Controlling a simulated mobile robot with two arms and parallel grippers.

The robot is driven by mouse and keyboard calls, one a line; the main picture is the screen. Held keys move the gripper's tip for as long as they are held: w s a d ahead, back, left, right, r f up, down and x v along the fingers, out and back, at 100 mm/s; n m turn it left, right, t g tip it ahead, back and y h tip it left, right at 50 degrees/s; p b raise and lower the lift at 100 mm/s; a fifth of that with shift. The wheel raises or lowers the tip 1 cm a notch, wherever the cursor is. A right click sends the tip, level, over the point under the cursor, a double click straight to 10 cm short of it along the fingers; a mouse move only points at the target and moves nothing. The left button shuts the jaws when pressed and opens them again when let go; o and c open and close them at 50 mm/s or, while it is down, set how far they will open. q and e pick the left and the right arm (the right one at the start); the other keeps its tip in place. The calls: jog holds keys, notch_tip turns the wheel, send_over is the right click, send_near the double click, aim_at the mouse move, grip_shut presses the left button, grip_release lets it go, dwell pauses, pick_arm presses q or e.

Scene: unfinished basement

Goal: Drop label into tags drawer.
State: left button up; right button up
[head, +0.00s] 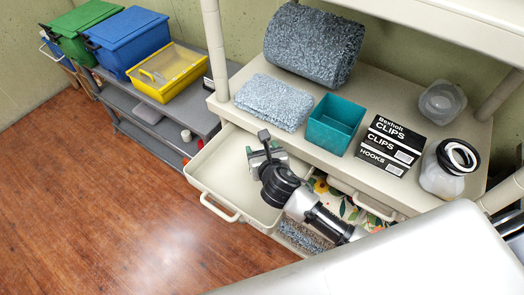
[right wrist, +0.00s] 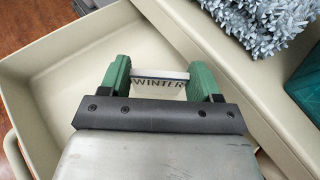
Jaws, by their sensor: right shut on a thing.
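A small white label (right wrist: 160,83) printed "WINTER" sits between the green fingertips of my right gripper (right wrist: 161,76) in the right wrist view. The gripper is shut on it. In the head view my right gripper (head: 265,156) is over the open cream drawer (head: 213,172), which is pulled out from the shelf unit. The drawer also shows in the right wrist view (right wrist: 38,95), and the part of its floor I see is bare. My gripper and arm hide its right part. I see no lettering on the drawer. My left gripper is not in view.
Above the drawer, the shelf top holds a folded blue-grey towel (head: 273,101), a rolled rug (head: 314,45), a teal bin (head: 334,124), a black clips box (head: 390,146) and jars. A grey rack with blue (head: 130,40), green and yellow bins stands left. The wooden floor is clear.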

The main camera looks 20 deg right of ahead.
jog(key=shift+s, duration=0.1)
jog(key=o, duration=1)
jog(key=shift+s, duration=0.25)
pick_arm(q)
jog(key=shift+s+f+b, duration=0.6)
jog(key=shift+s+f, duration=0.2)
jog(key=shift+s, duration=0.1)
pick_arm(e)
jog(key=v, duration=1)
jog(key=shift+s+a+r, duration=0.1)
jog(key=shift+s+a, duration=0.05)
